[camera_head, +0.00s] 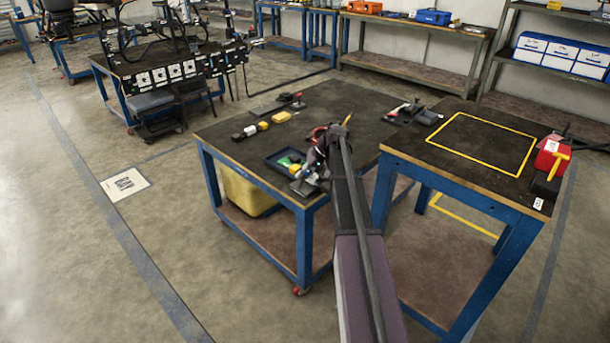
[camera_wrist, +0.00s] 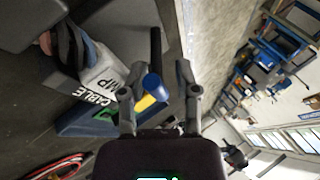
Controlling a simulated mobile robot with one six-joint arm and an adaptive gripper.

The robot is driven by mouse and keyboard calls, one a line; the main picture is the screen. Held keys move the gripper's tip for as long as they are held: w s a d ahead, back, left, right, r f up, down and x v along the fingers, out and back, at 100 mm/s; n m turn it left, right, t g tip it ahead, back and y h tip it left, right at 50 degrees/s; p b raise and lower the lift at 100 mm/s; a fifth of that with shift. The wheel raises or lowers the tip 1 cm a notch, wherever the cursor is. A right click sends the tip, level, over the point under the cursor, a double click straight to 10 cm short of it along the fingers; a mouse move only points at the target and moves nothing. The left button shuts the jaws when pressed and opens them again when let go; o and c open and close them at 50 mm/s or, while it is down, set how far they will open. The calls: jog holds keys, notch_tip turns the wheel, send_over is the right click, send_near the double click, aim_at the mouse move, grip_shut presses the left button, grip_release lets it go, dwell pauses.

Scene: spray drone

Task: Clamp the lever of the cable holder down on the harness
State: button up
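A black bar (camera_wrist: 155,48) with a blue end (camera_wrist: 153,84), which looks like the lever, stands out from the holder's side. My gripper (camera_wrist: 158,82) is open, its two fingers on either side of the blue end; I cannot tell whether they touch it. In the head view my arm and gripper largely hide the holder near the table's front corner.
The dark-topped table (camera_head: 350,105) carries a dark blue tray (camera_head: 275,160) with green and yellow items close by. A second table (camera_head: 470,145) stands close on the right, holding a red box (camera_head: 550,154).

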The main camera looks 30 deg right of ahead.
aim_at(305, 172)
jog(key=shift+d, duration=0.15)
grip_shut()
notch_tip(305, 172, up, 2)
jog(key=shift+r+p, duration=0.1)
jog(key=shift+p, duration=1.05)
notch_tip(305, 172, up, 3)
jog(key=p, duration=0.3)
jog(key=shift+r, duration=0.2)
jog(key=s+a+f+g+h, duration=0.1)
jog(key=s+a+f+h, duration=0.15)
jog(key=s+a, duration=1.1)
jog(key=s+a+f+g+h, duration=0.2)
jog(key=s+a+h, duration=0.2)
jog(key=s+a, duration=0.9)
jog(key=w+d+r+n+t+h, duration=0.1)
jog(key=w+d+r+n+h, duration=0.1)
jog(key=w+n, duration=0.5)
jog(key=w+d+r+n+t+h, duration=0.1)
jog(key=w+d+r+n+h, duration=0.1)
jog(key=w+d+n+h, duration=0.2)
jog(key=w+d+r+n+t+h, duration=0.1)
jog(key=w+d+r+n+h, duration=0.2)
jog(key=w+d+n, duration=0.4)
jog(key=shift+w+n+t, duration=0.3)
jog(key=shift+w+n, duration=1.5)
jog(key=shift+w, duration=0.05)
